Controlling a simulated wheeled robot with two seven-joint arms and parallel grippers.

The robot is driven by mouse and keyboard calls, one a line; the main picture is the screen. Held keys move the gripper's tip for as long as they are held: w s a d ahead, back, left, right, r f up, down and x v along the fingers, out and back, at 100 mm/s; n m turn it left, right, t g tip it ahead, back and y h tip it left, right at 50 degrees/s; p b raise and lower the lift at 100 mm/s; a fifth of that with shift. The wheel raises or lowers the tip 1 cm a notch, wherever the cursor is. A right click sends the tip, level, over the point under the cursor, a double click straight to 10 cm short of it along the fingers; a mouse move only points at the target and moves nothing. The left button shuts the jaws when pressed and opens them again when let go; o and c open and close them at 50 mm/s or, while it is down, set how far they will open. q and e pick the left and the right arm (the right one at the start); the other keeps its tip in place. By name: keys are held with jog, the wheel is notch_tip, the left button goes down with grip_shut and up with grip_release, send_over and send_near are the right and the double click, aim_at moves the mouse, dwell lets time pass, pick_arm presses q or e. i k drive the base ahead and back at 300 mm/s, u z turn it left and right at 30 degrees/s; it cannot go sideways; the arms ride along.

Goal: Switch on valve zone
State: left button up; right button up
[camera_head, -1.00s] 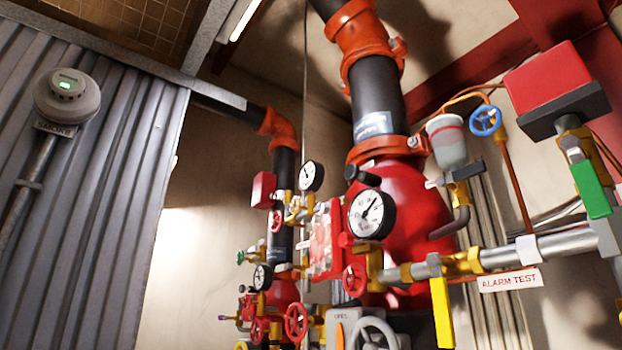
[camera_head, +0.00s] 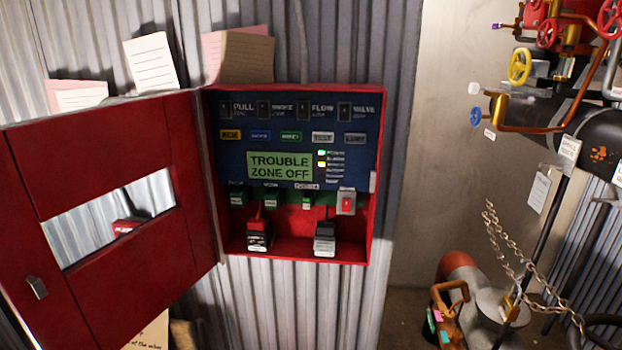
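A red fire alarm panel (camera_head: 378,150) hangs on the corrugated wall, its red door (camera_head: 100,190) swung open to the left. On its dark blue face, a top row has several black switches labelled pull, smoke, flow and valve zone. The valve zone switch (camera_head: 344,109) is the rightmost; its position is too small to tell. A green display (camera_head: 279,165) reads "TROUBLE ZONE OFF". Small lights beside it glow green and yellowish. Neither of my grippers is in view.
Paper cards (camera_head: 150,61) stand along the panel's top. The space before the panel looks clear.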

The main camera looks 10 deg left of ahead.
aim_at(344, 110)
jog(key=z, duration=1)
jog(key=k, duration=1.3)
jog(key=z, duration=0.2)
jog(key=i, duration=0.85)
jog(key=u, duration=0.3)
